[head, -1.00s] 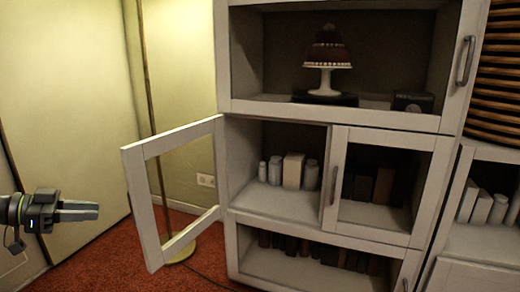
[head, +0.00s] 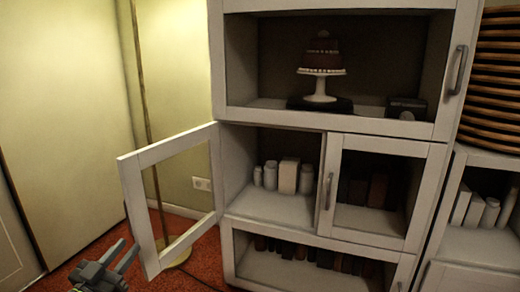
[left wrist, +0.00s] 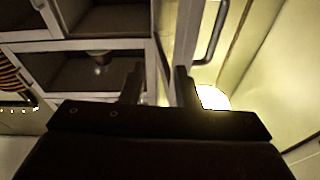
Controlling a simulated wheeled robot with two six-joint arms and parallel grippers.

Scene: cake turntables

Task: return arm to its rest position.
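My left gripper (head: 128,248) is low at the left in the head view, in front of the open cabinet door (head: 133,190). Its two fingers point up and to the right, with a gap between them. In the left wrist view the fingers (left wrist: 159,72) stand apart with nothing between them, so it is open and empty. My right gripper is not in view.
A white cabinet (head: 331,125) stands ahead, with its lower-left glass door swung out left. A chocolate cake (head: 322,54) sits on a white stand (head: 319,88) on the upper shelf. White containers (head: 288,177) stand below. A floor lamp pole (head: 150,130) is behind the door.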

